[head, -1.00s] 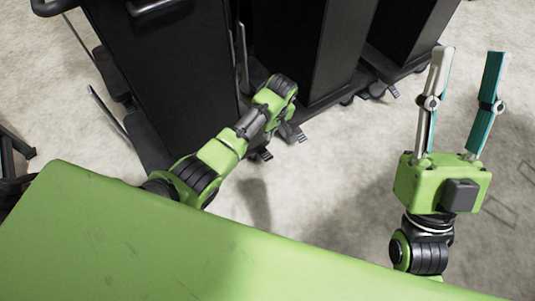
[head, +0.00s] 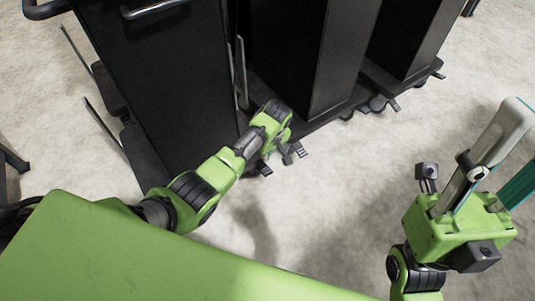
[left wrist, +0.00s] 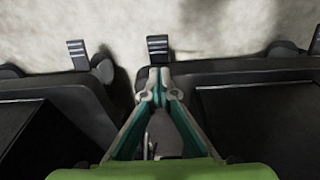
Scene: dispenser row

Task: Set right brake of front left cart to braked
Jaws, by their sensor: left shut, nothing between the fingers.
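The front left cart (head: 165,80) is a tall black cart at the left of the head view. A small striped brake pedal (head: 266,170) shows at its right front corner, just below my left gripper (head: 284,150). The left wrist view looks turned around, with floor at the top. There my left gripper (left wrist: 160,85) has its teal fingers shut and empty, tips close below a pedal (left wrist: 157,47) that seems to be this right brake. I cannot tell contact or whether the pedal is pressed. My right gripper (head: 524,135) is open and empty, one finger partly cut off.
A second black cart (head: 305,60) stands close to the right, its pedal (head: 298,150) near the first. A third cart (head: 405,40) stands farther right. In the left wrist view the neighbouring pedal (left wrist: 77,52) is at the left. The pale floor (head: 340,200) in front is clear.

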